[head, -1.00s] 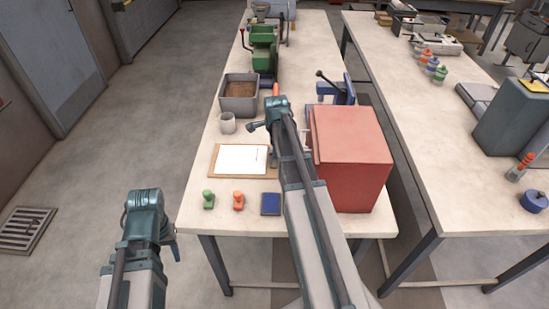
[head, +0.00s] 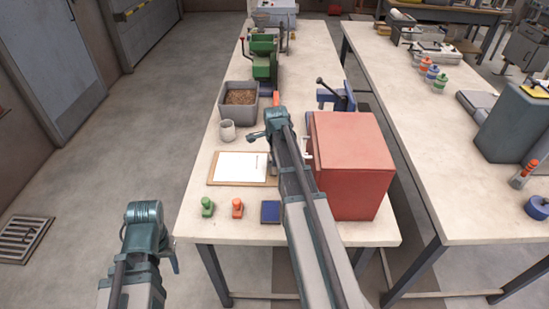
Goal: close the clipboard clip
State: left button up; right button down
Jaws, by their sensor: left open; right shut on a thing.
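The clipboard (head: 212,180) lies flat near the left edge of the bench, with a white sheet (head: 238,167) on it. Its right end is partly covered by my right arm, so I cannot clearly see the clip or its position. My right gripper (head: 273,158) points down at that right end and is shut on what seems to be the clip; the fingertips are mostly hidden by the arm. My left gripper (head: 174,262) is open and empty, off the bench's left side over the floor.
A large red box (head: 350,165) stands close to the right of my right arm. A green stamp (head: 208,208), an orange stamp (head: 237,209) and a blue pad (head: 270,212) sit in front of the clipboard. A cup (head: 227,130) and grey bin (head: 238,111) stand behind it.

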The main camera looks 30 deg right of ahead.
aim_at(270, 161)
jog(key=shift+w+a+g+h, duration=0.25)
jog(key=shift+a+g+h, duration=0.15)
jog(key=shift+g+h, duration=0.15)
jog(key=shift+w+a+f+g+h+b, duration=0.2)
jog(key=shift+a+g+h+b, duration=0.1)
jog(key=shift+h+b, duration=0.25)
jog(key=shift+w+a+n+g+h+b, duration=0.2)
jog(key=shift+a+n+g+h+b, duration=0.2)
jog(key=shift+h+b, duration=0.45)
jog(key=shift+w+a+g+h+b, duration=0.15)
jog(key=shift+a+g+h+b, duration=0.1)
jog(key=shift+g+h+b, duration=0.55)
jog(key=shift+t+h, duration=0.25)
jog(key=c, duration=0.7)
grip_release()
